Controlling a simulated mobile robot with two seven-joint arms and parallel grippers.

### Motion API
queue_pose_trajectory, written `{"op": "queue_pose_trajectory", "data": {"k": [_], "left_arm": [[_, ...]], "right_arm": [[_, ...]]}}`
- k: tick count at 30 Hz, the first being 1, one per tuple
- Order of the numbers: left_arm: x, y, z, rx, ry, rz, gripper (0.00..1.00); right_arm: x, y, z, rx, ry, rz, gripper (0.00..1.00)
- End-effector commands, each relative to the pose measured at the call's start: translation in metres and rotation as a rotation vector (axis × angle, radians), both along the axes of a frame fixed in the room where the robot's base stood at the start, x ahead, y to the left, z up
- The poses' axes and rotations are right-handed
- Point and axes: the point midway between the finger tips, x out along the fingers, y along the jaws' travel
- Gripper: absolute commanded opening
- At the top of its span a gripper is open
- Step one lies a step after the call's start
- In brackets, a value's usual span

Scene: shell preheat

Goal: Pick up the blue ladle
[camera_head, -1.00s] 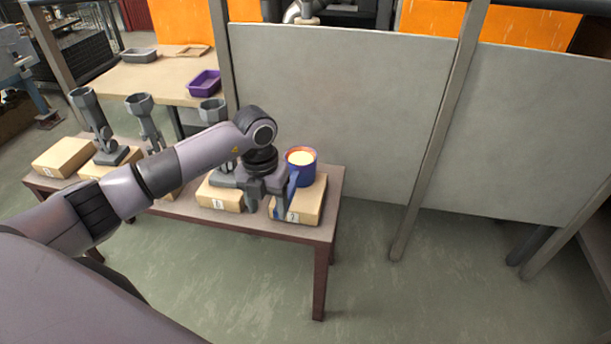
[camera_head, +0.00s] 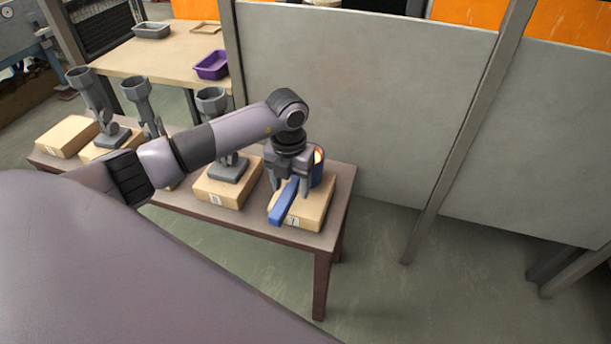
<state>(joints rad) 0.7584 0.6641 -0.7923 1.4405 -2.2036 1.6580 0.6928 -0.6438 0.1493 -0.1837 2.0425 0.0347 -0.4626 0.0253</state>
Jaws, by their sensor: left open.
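The blue ladle (camera_head: 283,204) stands on a tan block at the right end of the brown table. Its cup (camera_head: 318,166), with something glowing orange inside, is partly hidden behind my left gripper (camera_head: 289,188). Its long blue handle points toward the front left. My left gripper points down over the handle, with its fingers open on either side of it. I cannot tell whether the fingers touch the handle. My right gripper is not in view.
Several grey funnel-topped stands, one of them here (camera_head: 211,100), stand on tan blocks along the brown table (camera_head: 287,233). A grey partition panel (camera_head: 370,90) rises behind. A purple tray (camera_head: 212,66) lies on the back table. The floor to the right is clear.

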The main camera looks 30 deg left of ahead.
Motion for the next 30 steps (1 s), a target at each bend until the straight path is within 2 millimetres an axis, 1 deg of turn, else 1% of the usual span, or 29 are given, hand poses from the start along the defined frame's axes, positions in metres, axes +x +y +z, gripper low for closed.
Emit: {"op": "queue_pose_trajectory", "data": {"k": [1, 6, 9, 14, 17, 18, 19, 20, 30], "left_arm": [[0.000, -0.002, -0.011, -0.002, 0.005, -0.001, 0.60], [0.000, -0.002, -0.035, -0.001, 0.005, 0.000, 0.60], [0.001, -0.002, -0.040, 0.000, 0.002, -0.001, 0.60], [0.001, -0.002, -0.039, 0.000, 0.001, -0.001, 0.60], [0.001, -0.002, -0.039, 0.000, 0.002, -0.001, 0.30], [0.001, -0.002, -0.039, 0.000, 0.002, -0.001, 0.17], [0.001, -0.002, -0.039, 0.000, 0.002, -0.001, 0.07], [0.001, -0.002, -0.039, 0.000, 0.002, -0.001, 0.00], [0.002, -0.002, -0.035, -0.001, -0.002, -0.001, 0.00]], "right_arm": [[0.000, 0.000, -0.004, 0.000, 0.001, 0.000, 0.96], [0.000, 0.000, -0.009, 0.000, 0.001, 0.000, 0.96], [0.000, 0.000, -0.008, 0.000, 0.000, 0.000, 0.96], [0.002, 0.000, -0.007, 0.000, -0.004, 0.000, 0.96], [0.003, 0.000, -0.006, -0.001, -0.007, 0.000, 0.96], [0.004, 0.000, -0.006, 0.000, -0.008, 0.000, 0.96], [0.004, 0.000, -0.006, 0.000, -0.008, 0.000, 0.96], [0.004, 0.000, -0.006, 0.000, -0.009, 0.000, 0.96], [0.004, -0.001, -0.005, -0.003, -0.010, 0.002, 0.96]]}}
